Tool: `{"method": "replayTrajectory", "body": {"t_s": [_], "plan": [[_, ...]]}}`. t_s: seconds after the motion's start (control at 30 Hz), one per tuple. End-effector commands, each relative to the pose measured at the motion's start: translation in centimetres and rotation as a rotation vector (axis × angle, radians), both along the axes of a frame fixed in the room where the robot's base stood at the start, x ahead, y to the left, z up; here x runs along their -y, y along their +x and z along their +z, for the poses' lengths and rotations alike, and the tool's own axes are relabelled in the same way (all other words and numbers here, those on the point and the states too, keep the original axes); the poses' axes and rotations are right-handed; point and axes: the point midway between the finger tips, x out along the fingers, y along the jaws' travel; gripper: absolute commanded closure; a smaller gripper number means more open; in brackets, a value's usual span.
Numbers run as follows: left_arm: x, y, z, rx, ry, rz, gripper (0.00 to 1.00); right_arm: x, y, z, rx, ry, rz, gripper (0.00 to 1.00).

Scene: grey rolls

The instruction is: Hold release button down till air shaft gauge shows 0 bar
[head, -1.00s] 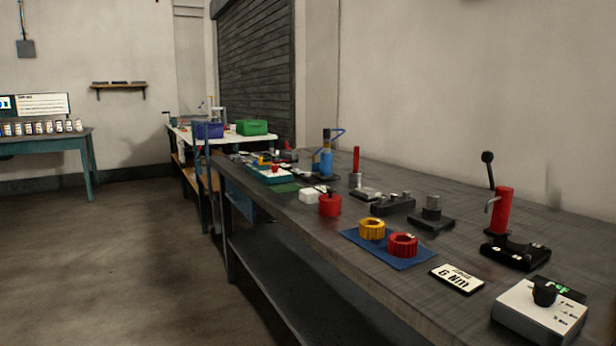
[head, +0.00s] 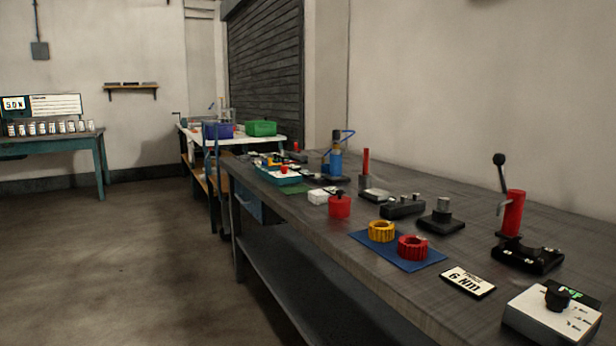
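I cannot make out a release button, an air shaft or a gauge for certain at this distance. A long dark workbench (head: 320,228) runs from the near right to the middle of the head view. On its near end is a white box with a black knob (head: 556,300) and a green-marked display. Behind it stands a red upright device with a black lever (head: 514,212) on a black base. A blue cylinder with a blue hose (head: 335,160) stands farther along the bench. Neither of my grippers is in view.
A yellow ring (head: 381,231) and a red ring (head: 412,247) sit on a blue mat (head: 397,263). A "6 Nm" card (head: 467,281) lies nearby. A white table with bins (head: 262,129) and a green table (head: 60,142) stand farther back. The floor left is clear.

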Motion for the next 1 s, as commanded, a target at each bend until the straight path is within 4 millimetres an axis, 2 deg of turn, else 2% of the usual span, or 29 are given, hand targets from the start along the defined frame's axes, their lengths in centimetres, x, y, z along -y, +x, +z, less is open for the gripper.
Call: {"method": "replayTrajectory", "body": {"t_s": [0.07,0.5,1.0], "plan": [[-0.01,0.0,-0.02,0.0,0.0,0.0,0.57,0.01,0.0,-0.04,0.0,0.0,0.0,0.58],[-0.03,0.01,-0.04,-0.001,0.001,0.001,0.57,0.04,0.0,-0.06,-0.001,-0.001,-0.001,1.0],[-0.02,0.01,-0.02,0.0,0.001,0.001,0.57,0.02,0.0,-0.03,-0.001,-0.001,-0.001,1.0]]}}
